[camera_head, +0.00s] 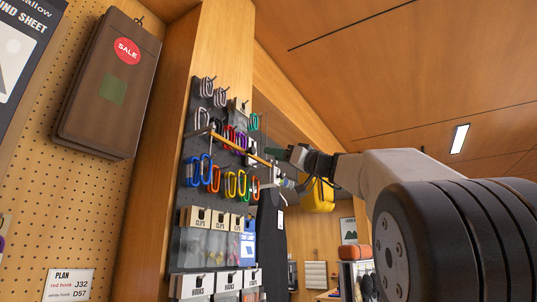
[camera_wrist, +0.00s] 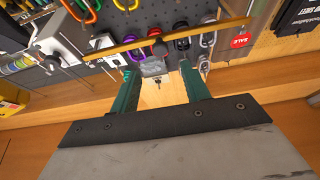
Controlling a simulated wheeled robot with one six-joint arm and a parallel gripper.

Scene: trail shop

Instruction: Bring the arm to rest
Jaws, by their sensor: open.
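My gripper (camera_head: 281,154) is at the end of my arm, right of a dark hook panel (camera_head: 195,150) in the head view. In the wrist view its two green fingers (camera_wrist: 158,88) stand apart with a gap between them. A small grey metallic piece (camera_wrist: 153,69) appears at the gap, in front of or beyond the fingertips; I cannot tell whether it touches them. No held object is visible. A thin yellow-orange bar (camera_head: 238,148) runs across the front of the panel, ending close to my gripper; in the wrist view it crosses above the fingertips.
Colourful carabiners (camera_head: 231,183) hang on the panel, with clip boxes (camera_head: 197,217) below. A brown sale-tagged case (camera_head: 110,85) hangs on the pegboard at left. A yellow item (camera_head: 318,196) shows below my arm. The wooden ceiling (camera_head: 400,70) spans the upper right.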

